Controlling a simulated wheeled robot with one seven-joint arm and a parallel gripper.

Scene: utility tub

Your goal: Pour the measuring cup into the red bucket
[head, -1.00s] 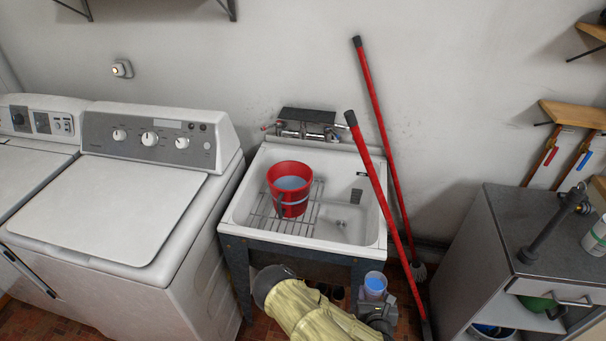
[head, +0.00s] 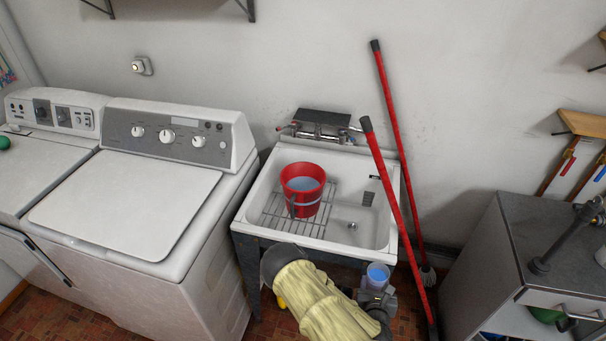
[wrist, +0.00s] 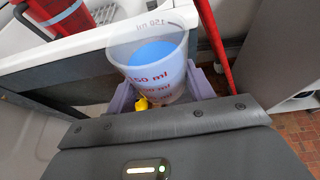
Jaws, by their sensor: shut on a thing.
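The measuring cup (wrist: 150,62) is translucent with red markings and holds blue liquid. It stands upright, or nearly so, in my gripper (wrist: 165,95), which is shut on it. In the head view the cup (head: 377,274) is in front of the tub's front right edge, outside the basin, with my gripper (head: 376,298) around it. The red bucket (head: 302,192) stands upright on a wire rack inside the tub, left of and beyond the cup, with bluish liquid in it. The bucket also shows in part at the top left of the wrist view (wrist: 62,18).
The white utility tub (head: 246,212) has a faucet (head: 320,128) at its back. Two red-handled poles (head: 392,187) lean at its right side, close to the cup. A washer (head: 135,205) stands left, a grey cabinet (head: 490,250) right.

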